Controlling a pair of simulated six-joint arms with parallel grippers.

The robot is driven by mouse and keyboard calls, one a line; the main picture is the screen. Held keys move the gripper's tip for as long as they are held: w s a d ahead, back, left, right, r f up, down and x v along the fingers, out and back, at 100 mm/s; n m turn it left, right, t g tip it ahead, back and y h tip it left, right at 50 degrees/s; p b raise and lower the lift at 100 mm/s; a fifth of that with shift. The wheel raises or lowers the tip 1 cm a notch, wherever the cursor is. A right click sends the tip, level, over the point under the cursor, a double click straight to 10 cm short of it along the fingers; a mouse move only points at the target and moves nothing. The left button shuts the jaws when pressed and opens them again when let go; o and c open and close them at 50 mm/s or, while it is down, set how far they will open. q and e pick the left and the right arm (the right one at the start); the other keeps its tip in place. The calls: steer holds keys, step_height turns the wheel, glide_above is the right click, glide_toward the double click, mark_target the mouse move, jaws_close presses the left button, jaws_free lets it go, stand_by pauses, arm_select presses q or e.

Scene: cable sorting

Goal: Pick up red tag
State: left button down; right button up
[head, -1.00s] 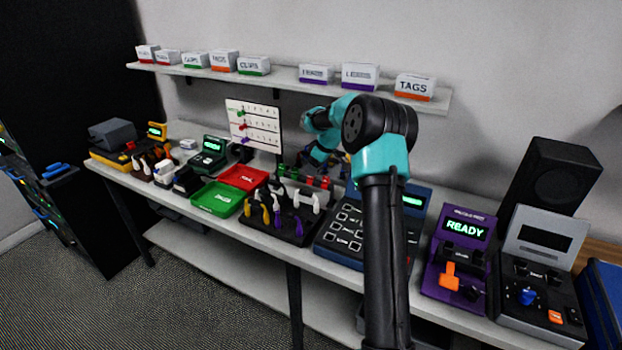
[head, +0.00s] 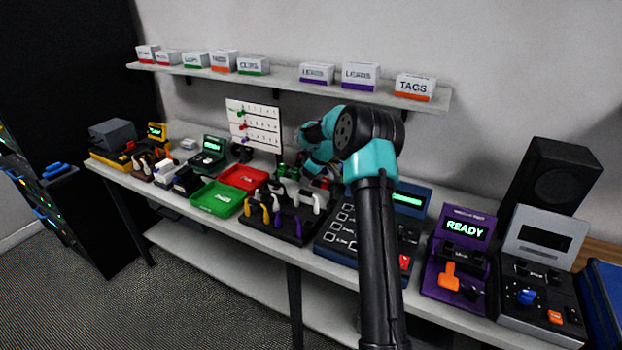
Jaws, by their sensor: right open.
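My right gripper (head: 308,172) is small in the head view, beyond the bend of my right arm, low over the back of the workbench. It is open, and I see nothing held in it. Small red tags (head: 321,182) show just beside and below it, partly covered by the gripper and wrist. Green tags (head: 287,170) lie at its left. I cannot tell whether the fingers touch a red tag. My left gripper is not in view.
A red tray (head: 243,177) and a green tray (head: 216,198) lie left of a black holder (head: 262,230) with yellow, white and purple clips. A shelf (head: 285,79) with labelled boxes runs above. A purple READY station (head: 437,270) stands at right.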

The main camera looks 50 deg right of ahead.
steer(key=shift+c, duration=0.3)
steer(key=c, duration=0.9)
